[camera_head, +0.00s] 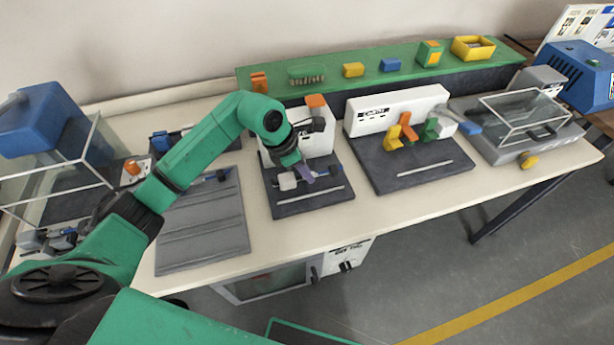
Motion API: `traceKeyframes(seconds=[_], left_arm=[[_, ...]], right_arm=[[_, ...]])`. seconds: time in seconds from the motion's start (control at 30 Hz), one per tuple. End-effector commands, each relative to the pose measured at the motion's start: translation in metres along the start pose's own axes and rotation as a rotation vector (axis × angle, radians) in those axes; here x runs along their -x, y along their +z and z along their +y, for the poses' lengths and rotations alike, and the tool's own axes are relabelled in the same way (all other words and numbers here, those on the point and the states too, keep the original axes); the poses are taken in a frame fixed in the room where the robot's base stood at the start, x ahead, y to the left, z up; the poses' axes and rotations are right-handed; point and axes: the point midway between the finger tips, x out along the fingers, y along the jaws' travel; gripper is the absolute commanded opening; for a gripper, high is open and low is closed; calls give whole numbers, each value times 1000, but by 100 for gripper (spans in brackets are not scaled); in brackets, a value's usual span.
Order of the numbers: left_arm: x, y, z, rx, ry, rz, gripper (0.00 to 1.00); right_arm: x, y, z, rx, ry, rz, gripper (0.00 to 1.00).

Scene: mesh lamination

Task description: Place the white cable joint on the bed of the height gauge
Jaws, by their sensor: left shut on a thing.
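The height gauge (318,142) stands in the middle of the bench, a white block with an orange top. Its dark flat bed (300,207) extends toward the front, with a light strip across it. My left gripper (305,173) reaches down over this bed from the left. It is shut on a small white piece (287,181), which looks like the cable joint. The piece is at or just above the bed; I cannot tell whether it touches. The gripper hides part of it and of the gauge. My right gripper is not in view.
A white-panelled station (397,108) with orange, yellow and green parts stands right of the gauge. A grey ribbed mat (203,232) lies left. A green shelf (330,65) with small boxes runs behind. A clear-lidded box (525,118) is farther right.

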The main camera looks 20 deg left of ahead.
Motion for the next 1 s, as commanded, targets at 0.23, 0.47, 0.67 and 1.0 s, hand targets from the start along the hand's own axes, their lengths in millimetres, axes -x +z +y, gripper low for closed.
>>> traceKeyframes(seconds=[0.23, 0.47, 0.67, 1.0], left_arm=[[-29, -12, 0, -1, -1, 1, 0], [-32, -14, 0, -1, -1, 1, 0], [-31, -13, 0, 0, -1, 1, 27], [-11, -12, 2, -1, 4, 0, 27]], right_arm=[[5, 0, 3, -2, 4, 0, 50], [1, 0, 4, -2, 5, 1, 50], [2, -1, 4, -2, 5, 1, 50], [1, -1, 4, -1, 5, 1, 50]])
